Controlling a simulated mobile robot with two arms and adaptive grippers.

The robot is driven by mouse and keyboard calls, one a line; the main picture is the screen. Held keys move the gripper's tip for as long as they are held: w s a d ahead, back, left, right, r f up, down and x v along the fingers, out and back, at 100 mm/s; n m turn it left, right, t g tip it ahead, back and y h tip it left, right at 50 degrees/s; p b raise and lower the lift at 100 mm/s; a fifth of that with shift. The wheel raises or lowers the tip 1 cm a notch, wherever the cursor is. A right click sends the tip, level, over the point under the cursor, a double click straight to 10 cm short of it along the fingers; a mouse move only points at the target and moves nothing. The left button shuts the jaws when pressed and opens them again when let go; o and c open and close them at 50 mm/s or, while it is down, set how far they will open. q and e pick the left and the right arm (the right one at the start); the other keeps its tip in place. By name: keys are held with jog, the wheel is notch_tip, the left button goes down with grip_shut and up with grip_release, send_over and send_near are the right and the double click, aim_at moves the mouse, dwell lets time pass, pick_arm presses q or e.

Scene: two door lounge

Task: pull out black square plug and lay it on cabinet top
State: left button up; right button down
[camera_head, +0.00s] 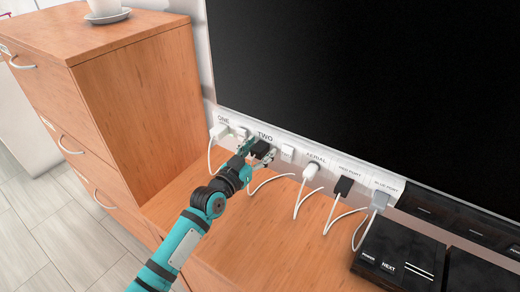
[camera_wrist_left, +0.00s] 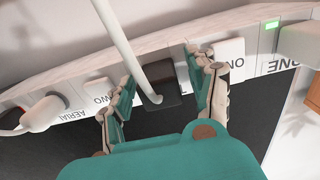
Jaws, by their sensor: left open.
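The black square plug (camera_head: 262,148) sits in the wall strip at the socket marked TWO, below the large screen. Its white cable hangs down onto the wood. In the left wrist view the black plug (camera_wrist_left: 160,90) shows between my fingers, with its cable crossing the picture. My left gripper (camera_head: 256,153) is open, with one finger on each side of the plug; it also shows in the wrist view (camera_wrist_left: 160,68). I cannot tell whether the fingers touch the plug. The tall wooden cabinet's top (camera_head: 55,38) is at the upper left. My right gripper is not in view.
A cup on a saucer (camera_head: 108,16) stands on the tall cabinet. White plug ONE (camera_head: 219,131), the aerial plug (camera_head: 311,170), another black plug (camera_head: 344,187) and a grey plug (camera_head: 379,200) line the strip. A black box (camera_head: 400,255) sits at right. The low wooden surface (camera_head: 275,235) has bare room.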

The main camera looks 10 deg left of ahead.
aim_at(255, 155)
pick_arm(q)
jog(key=shift+c, duration=0.3)
grip_shut()
jog(key=shift+s+a, duration=0.1)
jog(key=shift+s, duration=0.1)
jog(key=shift+s+p, duration=0.15)
jog(key=shift+p, duration=0.15)
jog(key=shift+s+a, duration=0.3)
jog(key=shift+s, duration=0.15)
jog(key=shift+p+v, duration=1)
jog(key=shift+v, duration=1.15)
